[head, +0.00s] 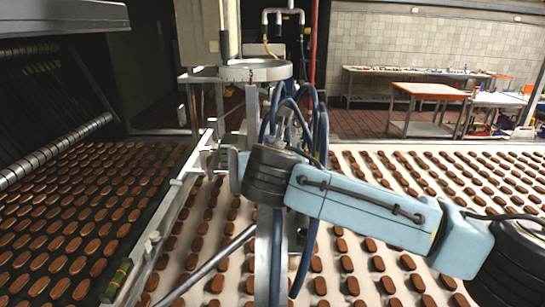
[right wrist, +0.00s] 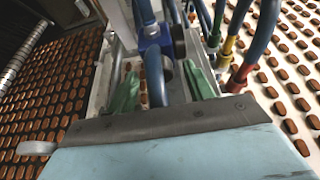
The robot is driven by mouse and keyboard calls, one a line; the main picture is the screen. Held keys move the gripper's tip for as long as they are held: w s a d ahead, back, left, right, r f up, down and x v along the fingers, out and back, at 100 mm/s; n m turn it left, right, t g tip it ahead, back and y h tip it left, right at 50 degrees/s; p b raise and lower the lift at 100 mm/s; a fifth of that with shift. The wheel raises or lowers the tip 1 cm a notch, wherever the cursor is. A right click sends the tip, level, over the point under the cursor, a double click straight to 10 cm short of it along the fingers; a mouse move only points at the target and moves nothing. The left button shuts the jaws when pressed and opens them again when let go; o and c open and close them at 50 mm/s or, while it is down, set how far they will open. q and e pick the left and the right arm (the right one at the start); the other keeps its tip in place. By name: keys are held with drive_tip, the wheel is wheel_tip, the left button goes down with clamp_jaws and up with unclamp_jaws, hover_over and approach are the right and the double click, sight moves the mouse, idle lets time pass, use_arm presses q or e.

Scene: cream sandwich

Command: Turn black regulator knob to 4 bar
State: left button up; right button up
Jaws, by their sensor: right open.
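My right arm comes in from the right in the head view, and its dark wrist joint covers the area around the machine's grey post. My right gripper (right wrist: 161,76) shows in the right wrist view as two green fingers spread apart. Between and just beyond them are a blue hose (right wrist: 155,78) and a dark round part (right wrist: 168,66), partly behind the hose. I cannot tell whether this part is the black regulator knob, or whether a finger touches it. No pressure dial or scale is readable. My left gripper is not in view.
Blue hoses (head: 312,115) loop around the post, close to my right wrist. A round grey metal plate (head: 256,71) tops the post. Conveyors with rows of brown biscuits lie on both sides. Red and yellow fittings (right wrist: 228,50) stand right of the fingers. An orange-edged table (head: 430,90) stands behind.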

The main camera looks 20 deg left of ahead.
drive_tip(key=shift+w, duration=0.2)
drive_tip(key=c, duration=1)
drive_tip(key=shift+o, duration=0.2)
drive_tip(key=shift+f+m+y+p, duration=0.1)
drive_tip(key=shift+m+y+p, duration=0.2)
drive_tip(key=shift+m+y, duration=0.55)
drive_tip(key=shift+d+m+y, duration=0.1)
drive_tip(key=shift+m+y, duration=0.45)
drive_tip(key=shift+m, duration=0.5)
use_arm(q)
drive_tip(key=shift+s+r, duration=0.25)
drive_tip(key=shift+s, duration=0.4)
use_arm(e)
drive_tip(key=o, duration=1)
drive_tip(key=shift+c, duration=0.2)
